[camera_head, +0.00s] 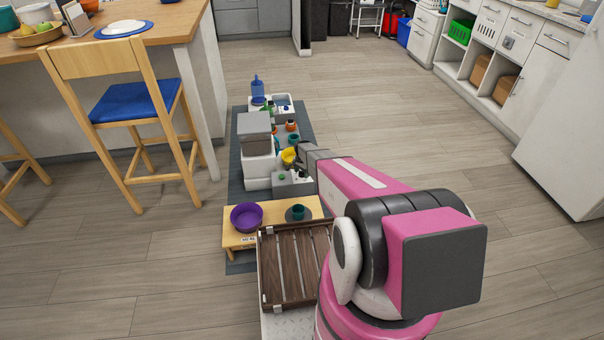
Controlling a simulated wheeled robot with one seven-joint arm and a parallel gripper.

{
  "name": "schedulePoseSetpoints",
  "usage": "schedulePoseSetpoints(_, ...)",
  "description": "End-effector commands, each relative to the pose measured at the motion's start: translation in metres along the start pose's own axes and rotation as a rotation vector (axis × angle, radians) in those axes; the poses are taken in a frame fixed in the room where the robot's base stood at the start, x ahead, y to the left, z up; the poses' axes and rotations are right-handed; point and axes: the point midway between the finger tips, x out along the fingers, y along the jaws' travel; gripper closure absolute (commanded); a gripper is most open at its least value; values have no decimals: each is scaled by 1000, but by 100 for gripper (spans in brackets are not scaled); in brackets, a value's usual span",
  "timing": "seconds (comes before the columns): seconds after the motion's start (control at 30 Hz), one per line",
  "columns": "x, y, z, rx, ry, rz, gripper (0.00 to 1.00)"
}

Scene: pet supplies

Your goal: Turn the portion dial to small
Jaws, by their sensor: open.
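My pink arm reaches forward from the lower right. My gripper (303,149) is the small grey end of it, above the pet supplies on the dark mat (236,178). It is open, with its fingertips small and partly hidden. A white feeder-like unit with a grey top (254,126) stands just left of it. A low grey box (290,188) with a small green spot on it stands below my gripper. I cannot make out the portion dial or its setting. A yellow cup-like thing (288,156) is close beside my gripper; I cannot tell whether they touch.
A low wooden stand (236,240) at the front holds a purple bowl (246,215) and a teal cup (298,212). A slatted wooden tray (268,290) is nearer me. A blue bottle (257,87) stands at the back. A chair (125,110) is left; floor at right is clear.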

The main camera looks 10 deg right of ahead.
Motion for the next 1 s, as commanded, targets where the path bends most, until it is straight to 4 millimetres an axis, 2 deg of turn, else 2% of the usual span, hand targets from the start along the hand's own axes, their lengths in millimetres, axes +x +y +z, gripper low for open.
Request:
schedulePoseSetpoints(0.3, 4, 0, 0, 0, 0, -1, 32)
schedulePoseSetpoints(0.43, 4, 0, 0, 0, 0, -1, 74)
schedulePoseSetpoints(0.47, 4, 0, 0, 0, 0, -1, 80)
schedulePoseSetpoints(0.77, 4, 0, 0, -21, 0, 0, 80)
schedulePoseSetpoints(1.0, 4, 0, 0, -132, 0, 0, 80)
